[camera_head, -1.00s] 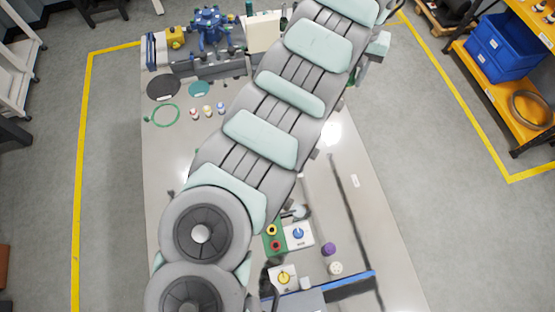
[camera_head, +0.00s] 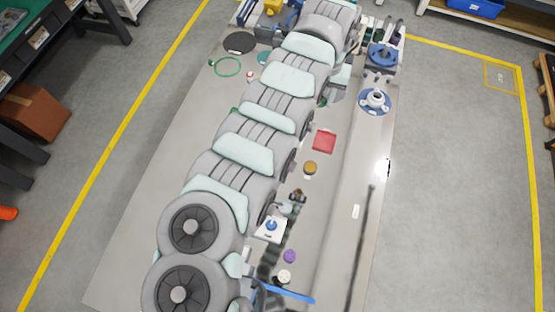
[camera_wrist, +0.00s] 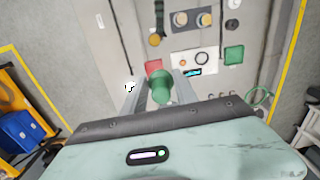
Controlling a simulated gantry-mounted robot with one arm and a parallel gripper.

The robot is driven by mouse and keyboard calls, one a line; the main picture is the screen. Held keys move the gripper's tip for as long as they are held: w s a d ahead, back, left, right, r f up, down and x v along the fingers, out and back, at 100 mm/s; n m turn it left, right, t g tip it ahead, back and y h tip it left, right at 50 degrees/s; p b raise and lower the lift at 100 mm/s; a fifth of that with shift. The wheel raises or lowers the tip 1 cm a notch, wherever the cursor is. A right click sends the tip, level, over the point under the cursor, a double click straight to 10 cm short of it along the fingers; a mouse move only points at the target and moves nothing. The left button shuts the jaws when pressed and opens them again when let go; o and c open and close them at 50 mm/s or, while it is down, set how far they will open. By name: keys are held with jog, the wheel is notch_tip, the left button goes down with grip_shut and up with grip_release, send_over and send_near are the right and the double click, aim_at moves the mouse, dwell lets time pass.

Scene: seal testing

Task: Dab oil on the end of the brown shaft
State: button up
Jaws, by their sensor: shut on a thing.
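My gripper (camera_wrist: 160,95) is shut on a green rounded object (camera_wrist: 160,86), which sits between its two grey fingers in the wrist view. Its lower end is hidden, so I cannot tell whether it touches anything. In the head view my arm covers the gripper. A brown round piece (camera_head: 310,168) stands on the table right of my arm; a brown round piece also shows in the wrist view (camera_wrist: 155,40), above the gripper. I cannot make out a brown shaft for certain.
A red square (camera_head: 324,141) lies near the brown piece. A blue-and-white round fixture (camera_head: 375,100) stands at the table's right side. A white block with a blue knob (camera_head: 271,227) and a purple piece (camera_head: 289,256) are nearer. The table's right strip is mostly clear.

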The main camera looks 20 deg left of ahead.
jog(key=shift+n, duration=0.8)
jog(key=s+a+f+b, duration=0.3)
jog(key=f, duration=0.9)
jog(key=s+a+f+b, duration=0.3)
jog(key=f+b, duration=0.1)
jog(key=f, duration=0.7)
jog(key=s+a+f+b, duration=0.3)
jog(key=s+f+b, duration=0.1)
jog(key=f, duration=0.8)
jog(key=shift+a+f, duration=0.3)
jog(key=shift+a, duration=0.05)
jog(key=shift+w+f+b, duration=0.1)
jog(key=shift+f+b, duration=0.2)
jog(key=shift+f, duration=0.2)
jog(key=shift+d+r+p, duration=0.1)
jog(key=shift+d+p, duration=0.2)
jog(key=shift+p, duration=0.2)
jog(key=shift+a, duration=0.55)
jog(key=shift+d, duration=0.2)
jog(key=shift+d+p, duration=0.4)
jog(key=shift+p, duration=0.1)
jog(key=shift+a, duration=0.2)
